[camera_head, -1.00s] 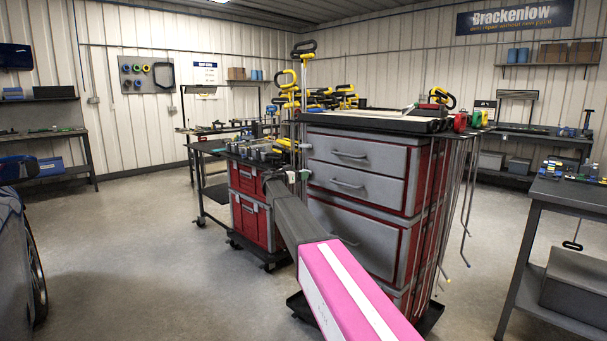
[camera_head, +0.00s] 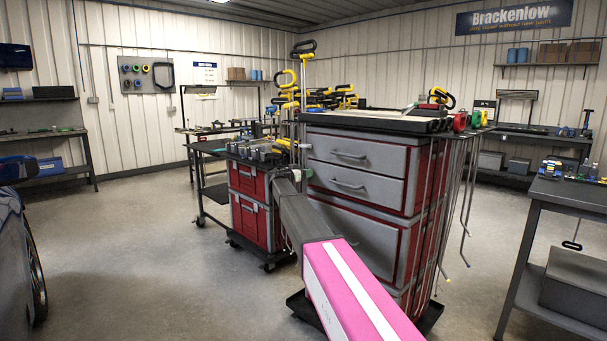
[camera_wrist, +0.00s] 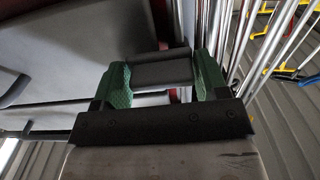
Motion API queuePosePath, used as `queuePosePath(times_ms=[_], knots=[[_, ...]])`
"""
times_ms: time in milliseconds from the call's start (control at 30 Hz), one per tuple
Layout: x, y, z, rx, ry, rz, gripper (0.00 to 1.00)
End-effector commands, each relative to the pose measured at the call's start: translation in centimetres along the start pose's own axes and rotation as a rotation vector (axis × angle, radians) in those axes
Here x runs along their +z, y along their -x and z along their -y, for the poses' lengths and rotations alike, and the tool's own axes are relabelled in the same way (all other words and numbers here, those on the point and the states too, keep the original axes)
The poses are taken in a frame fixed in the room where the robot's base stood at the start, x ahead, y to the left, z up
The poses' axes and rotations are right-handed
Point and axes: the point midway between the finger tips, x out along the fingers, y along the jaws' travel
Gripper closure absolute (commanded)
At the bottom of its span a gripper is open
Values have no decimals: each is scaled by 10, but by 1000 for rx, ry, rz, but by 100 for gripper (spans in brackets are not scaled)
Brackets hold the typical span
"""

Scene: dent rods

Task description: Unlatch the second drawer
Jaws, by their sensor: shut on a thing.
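The second drawer (camera_head: 372,190) is a grey front with a bar handle (camera_head: 347,184), below the top drawer of the red and grey cabinet. It looks closed. My gripper (camera_head: 305,174) is at the left edge of this drawer, at handle height. In the wrist view the green fingers of my gripper (camera_wrist: 164,82) are shut on a grey and dark piece (camera_wrist: 165,72) at the cabinet edge. This looks like the drawer's latch, but its shape is partly hidden by the fingers. Drawer fronts (camera_wrist: 85,40) and handles show to the left there.
A cart with red boxes (camera_head: 248,220) stands close to the left of the cabinet and my arm. Long metal rods (camera_head: 465,200) hang on the cabinet's right side. A workbench (camera_head: 570,195) is at the right.

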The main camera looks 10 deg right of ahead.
Motion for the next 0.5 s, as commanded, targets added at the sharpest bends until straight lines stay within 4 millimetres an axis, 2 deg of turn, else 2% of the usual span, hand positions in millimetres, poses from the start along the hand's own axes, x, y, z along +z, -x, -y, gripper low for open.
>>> queuePosePath(times_ms=[267,500], knots=[[-3,0,5,-9,128,-1,57],[-7,1,8,-10,336,-2,57]])
